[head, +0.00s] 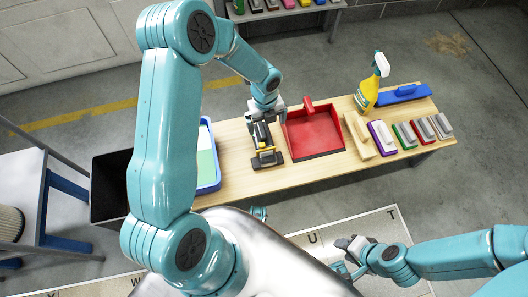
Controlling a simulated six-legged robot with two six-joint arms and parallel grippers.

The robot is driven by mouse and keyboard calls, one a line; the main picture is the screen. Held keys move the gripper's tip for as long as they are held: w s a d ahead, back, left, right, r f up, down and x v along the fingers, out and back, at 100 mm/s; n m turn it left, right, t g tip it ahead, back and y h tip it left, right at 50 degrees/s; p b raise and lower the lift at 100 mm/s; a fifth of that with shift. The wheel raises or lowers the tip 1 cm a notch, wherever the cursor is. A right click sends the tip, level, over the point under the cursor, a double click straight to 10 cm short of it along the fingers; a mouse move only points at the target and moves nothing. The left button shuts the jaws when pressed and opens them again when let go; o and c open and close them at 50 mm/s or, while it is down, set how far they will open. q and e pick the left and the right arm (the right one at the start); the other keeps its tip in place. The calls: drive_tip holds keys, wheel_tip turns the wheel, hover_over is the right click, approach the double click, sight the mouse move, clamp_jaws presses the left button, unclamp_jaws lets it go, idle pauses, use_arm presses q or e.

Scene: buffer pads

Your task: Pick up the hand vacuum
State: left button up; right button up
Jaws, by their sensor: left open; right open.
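The hand vacuum (267,158) appears as a black and yellow object lying on the wooden table, left of the red dustpan. My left gripper (265,113) is open and over its far end. The gripper hides part of it, and I cannot tell whether the fingers touch it. My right gripper (347,252) is open and low at the front, well away from the vacuum, in front of the table's near edge.
A red dustpan (316,137) lies close to the right of the vacuum. A blue tray (209,172) is to its left. A yellow spray bottle (366,95), a blue tool (403,94) and several brushes or pads (382,138) fill the right side. A black bin (108,188) stands left.

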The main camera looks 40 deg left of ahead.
sight(263, 137)
use_arm(q)
drive_tip(key=shift+m, duration=0.6)
drive_tip(key=f+b, duration=0.1)
drive_tip(key=f, duration=0.2)
drive_tip(key=a+f+b, duration=0.1)
drive_tip(key=f, duration=0.3)
drive_tip(key=f+b, duration=0.2)
drive_tip(key=f, duration=0.2)
drive_tip(key=shift+w+a, duration=0.25)
wheel_tip(263, 137, down, 5)
drive_tip(key=shift+f+b, duration=0.2)
drive_tip(key=shift+b, duration=1.05)
drive_tip(key=shift+r, duration=0.1)
drive_tip(key=shift+c, duration=0.7)
drive_tip(key=shift+w, duration=0.1)
drive_tip(key=c, duration=1.4)
drive_tip(key=shift+o, duration=0.2)
use_arm(e)
wheel_tip(263, 137, down, 7)
use_arm(q)
drive_tip(key=shift+r, duration=0.1)
